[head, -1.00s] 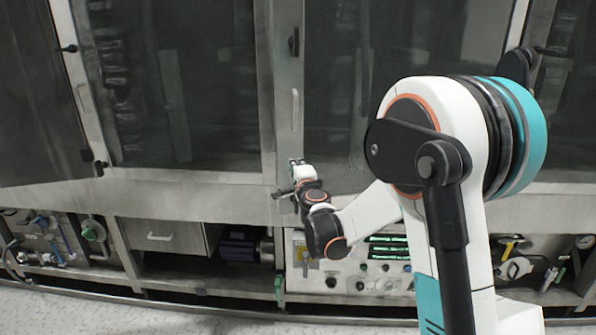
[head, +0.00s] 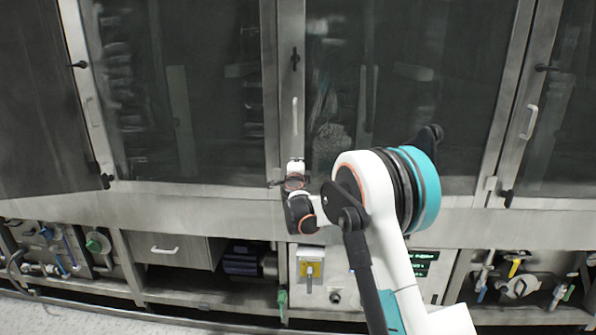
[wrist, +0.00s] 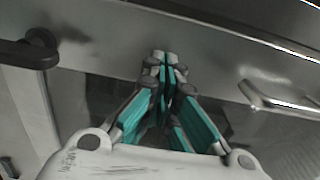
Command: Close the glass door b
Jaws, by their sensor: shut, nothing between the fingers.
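Several tall dark glass doors in metal frames span the washer front. I cannot tell from any label which is door b. The middle glass door (head: 400,110) has an upright handle (head: 295,115) and a black latch (head: 294,60) on its left frame. My gripper (head: 295,163) is at the lower end of that frame, below the handle, partly hidden by my wrist. In the wrist view my gripper (wrist: 166,62) has its teal fingers together and empty, tips close to a metal frame. A metal handle (wrist: 275,98) is to the right, a black latch (wrist: 35,48) to the left.
A left glass door (head: 190,95) and a right glass door (head: 565,110) flank the middle one. A dark panel (head: 35,100) stands at the far left. Below are a drawer (head: 165,250), valves, hoses and a control panel (head: 425,262). Light floor (head: 60,315) shows at bottom left.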

